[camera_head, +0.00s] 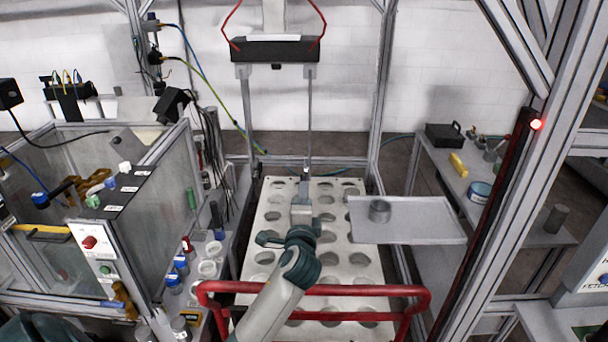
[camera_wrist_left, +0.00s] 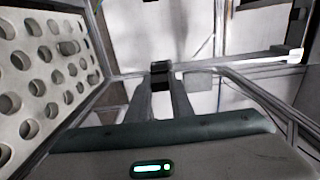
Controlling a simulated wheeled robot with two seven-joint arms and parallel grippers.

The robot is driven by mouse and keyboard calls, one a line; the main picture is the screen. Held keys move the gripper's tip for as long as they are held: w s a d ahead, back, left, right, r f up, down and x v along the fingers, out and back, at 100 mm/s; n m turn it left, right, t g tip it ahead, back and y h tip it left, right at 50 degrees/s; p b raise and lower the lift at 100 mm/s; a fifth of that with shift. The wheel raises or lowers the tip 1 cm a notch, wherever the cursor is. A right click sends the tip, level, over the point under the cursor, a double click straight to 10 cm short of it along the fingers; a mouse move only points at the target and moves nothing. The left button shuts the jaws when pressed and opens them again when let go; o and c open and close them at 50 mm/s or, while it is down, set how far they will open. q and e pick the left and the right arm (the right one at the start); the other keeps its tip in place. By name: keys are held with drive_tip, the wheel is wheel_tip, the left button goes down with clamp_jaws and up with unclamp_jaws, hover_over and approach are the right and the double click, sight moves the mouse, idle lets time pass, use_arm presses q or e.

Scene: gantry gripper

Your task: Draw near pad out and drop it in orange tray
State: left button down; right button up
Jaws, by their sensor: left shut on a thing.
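The gantry gripper (camera_head: 275,50) hangs at the top middle of the head view, with two long pale fingers pointing down. My left gripper (camera_head: 305,183) is at the lower end of its right finger (camera_head: 308,120). In the left wrist view my left gripper (camera_wrist_left: 161,80) is shut on a small dark block (camera_wrist_left: 160,67), which looks like the near pad. In the head view the pad is too small to tell clearly. I see no orange tray in either view. My right gripper is not in view.
A white perforated plate (camera_head: 263,230) lies below my left arm. A red tubular rail (camera_head: 330,290) crosses in front. A glass-walled box (camera_head: 145,225) stands at left.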

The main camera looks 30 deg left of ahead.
use_arm(q)
drive_tip(key=shift+s, duration=0.1)
drive_tip(key=p+v, duration=0.2)
drive_tip(key=v, duration=0.6)
idle(0.4)
idle(1.6)
drive_tip(key=s+d+f+m+t+h+b, duration=0.1)
drive_tip(key=s+d+f+m+h+b, duration=0.2)
drive_tip(key=s+d, duration=0.4)
drive_tip(key=s+d+f+m+t+h+b, duration=0.1)
drive_tip(key=s+d+f+m+h+b, duration=0.2)
drive_tip(key=s+d+f+h+b, duration=0.3)
drive_tip(key=s+d+f+b, duration=0.1)
drive_tip(key=d+f+b, duration=0.1)
drive_tip(key=d, duration=0.1)
drive_tip(key=shift+f+t+h, duration=0.25)
drive_tip(key=shift+t+h, duration=0.05)
drive_tip(key=shift+t, duration=0.1)
